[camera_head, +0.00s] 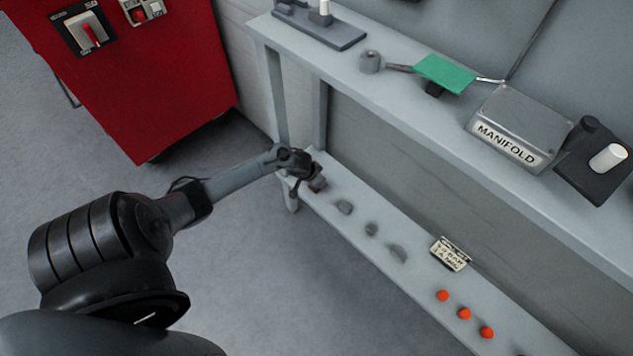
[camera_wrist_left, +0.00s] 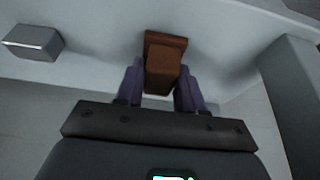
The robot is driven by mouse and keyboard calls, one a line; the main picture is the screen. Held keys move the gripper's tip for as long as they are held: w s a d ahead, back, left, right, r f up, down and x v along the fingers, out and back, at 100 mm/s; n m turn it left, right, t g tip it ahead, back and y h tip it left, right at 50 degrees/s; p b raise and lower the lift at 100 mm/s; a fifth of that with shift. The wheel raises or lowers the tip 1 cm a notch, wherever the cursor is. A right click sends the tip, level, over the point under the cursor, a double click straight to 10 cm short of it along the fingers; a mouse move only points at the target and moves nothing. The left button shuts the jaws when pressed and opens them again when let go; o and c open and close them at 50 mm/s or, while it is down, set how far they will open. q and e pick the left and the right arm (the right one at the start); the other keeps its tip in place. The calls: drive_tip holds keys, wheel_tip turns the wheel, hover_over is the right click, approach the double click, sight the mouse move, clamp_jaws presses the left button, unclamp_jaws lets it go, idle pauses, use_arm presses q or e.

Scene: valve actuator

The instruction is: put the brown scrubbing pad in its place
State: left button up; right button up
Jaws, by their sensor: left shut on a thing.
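The brown scrubbing pad (camera_wrist_left: 164,58) is a small brown block in the left wrist view, between the two purple fingers of my left gripper (camera_wrist_left: 160,85). The gripper is shut on it. In the head view my left gripper (camera_head: 313,184) is at the left end of the lower shelf (camera_head: 372,263), close to its surface. The pad is mostly hidden by the gripper there. I cannot tell whether the pad touches the shelf. My right gripper is not in view.
Several grey pieces (camera_head: 344,207) lie along the lower shelf, then a small sign (camera_head: 450,253) and three orange-red knobs (camera_head: 464,313). The upper shelf (camera_head: 400,110) holds a manifold box (camera_head: 525,118) and a green plate (camera_head: 445,73). A shelf leg (camera_head: 276,95) stands beside the gripper. A red cabinet (camera_head: 150,80) is at left.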

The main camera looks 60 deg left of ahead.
use_arm(q)
drive_tip(key=shift+f, duration=0.1)
drive_tip(key=o, duration=1.1)
drive_tip(key=shift+r, duration=0.3)
drive_tip(key=p+v, duration=0.8)
drive_tip(key=v, duration=0.3)
drive_tip(key=s+d+r+m, duration=0.2)
drive_tip(key=d+r, duration=0.1)
drive_tip(key=d, duration=0.7)
drive_tip(key=s+d+r+m, duration=0.2)
drive_tip(key=s+d+r, duration=0.1)
drive_tip(key=d, duration=0.6)
drive_tip(key=shift+m+g+h, duration=0.4)
drive_tip(key=shift+m+h, duration=0.1)
drive_tip(key=shift+h, duration=0.2)
drive_tip(key=s+d+r, duration=0.2)
drive_tip(key=d+r, duration=0.1)
drive_tip(key=s+d+r, duration=0.3)
drive_tip(key=d+r, duration=0.1)
drive_tip(key=s+d+r, duration=0.3)
drive_tip(key=d+r, duration=0.1)
drive_tip(key=shift+s+d+r, duration=0.1)
drive_tip(key=shift+s+r, duration=0.1)
drive_tip(key=shift+s, duration=0.05)
